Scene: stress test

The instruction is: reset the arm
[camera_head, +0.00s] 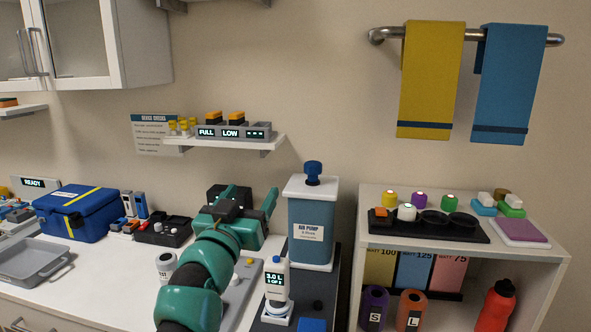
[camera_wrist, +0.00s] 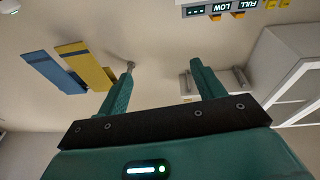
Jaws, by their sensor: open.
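My green arm reaches up over the white counter (camera_head: 110,277) in the head view. My gripper (camera_head: 250,198) is at its end, with two green fingers spread apart. That view is upside down and faces the wall. My arm hides part of the counter behind it.
The air pump (camera_head: 312,232) stands close right of my gripper, with a 3.0 L display device (camera_head: 277,285) in front. A blue case (camera_head: 75,213) and grey tray (camera_head: 30,262) are at left. Yellow and blue towels (camera_head: 430,80) hang upper right. A shelf unit (camera_head: 548,248) stands at right.

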